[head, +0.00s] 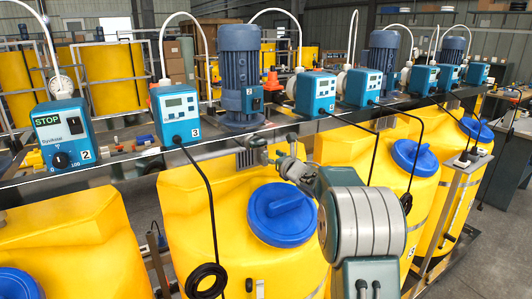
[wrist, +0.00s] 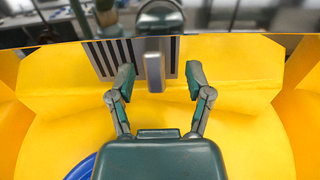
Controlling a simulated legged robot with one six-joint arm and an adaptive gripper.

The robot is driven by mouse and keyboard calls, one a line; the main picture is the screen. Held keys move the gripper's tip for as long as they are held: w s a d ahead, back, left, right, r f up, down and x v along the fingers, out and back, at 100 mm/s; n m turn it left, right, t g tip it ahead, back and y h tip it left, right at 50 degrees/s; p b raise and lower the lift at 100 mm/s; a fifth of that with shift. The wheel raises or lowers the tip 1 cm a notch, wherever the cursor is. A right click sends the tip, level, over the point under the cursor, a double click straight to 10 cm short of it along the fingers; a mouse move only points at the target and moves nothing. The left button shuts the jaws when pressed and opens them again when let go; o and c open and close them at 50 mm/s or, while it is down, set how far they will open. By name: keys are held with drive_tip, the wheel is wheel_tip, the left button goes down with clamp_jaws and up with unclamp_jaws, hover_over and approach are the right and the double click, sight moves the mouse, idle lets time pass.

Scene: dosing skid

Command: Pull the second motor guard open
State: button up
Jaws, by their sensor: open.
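The motor guard (wrist: 112,58) is a light grey plate with dark vertical slots, below the blue motor (head: 240,70) beside the pump marked 3. It also shows in the head view (head: 246,158), partly behind my gripper. A grey upright handle (wrist: 153,72) stands out from the plate. My gripper (wrist: 161,78) is open, with one finger on each side of the handle. I see a gap between the handle and each finger; the left gap is smaller. In the head view my gripper (head: 279,160) is close to the guard; contact cannot be told.
Yellow tanks (head: 90,245) with blue lids (head: 282,213) stand below the dark rail. Several blue pumps (head: 176,115) and other motors (head: 384,52) line the rail. A black cable (head: 207,195) hangs left of the guard. A metal post (head: 445,205) stands at right.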

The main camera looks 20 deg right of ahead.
sight(266, 153)
drive_tip(key=w, duration=0.1)
drive_tip(key=w+a, duration=0.1)
drive_tip(key=w, duration=0.1)
drive_tip(key=shift+w+a, duration=0.35)
drive_tip(key=shift+d, duration=0.1)
drive_tip(key=shift+d, duration=0.15)
drive_tip(key=c, duration=0.9)
clamp_jaws()
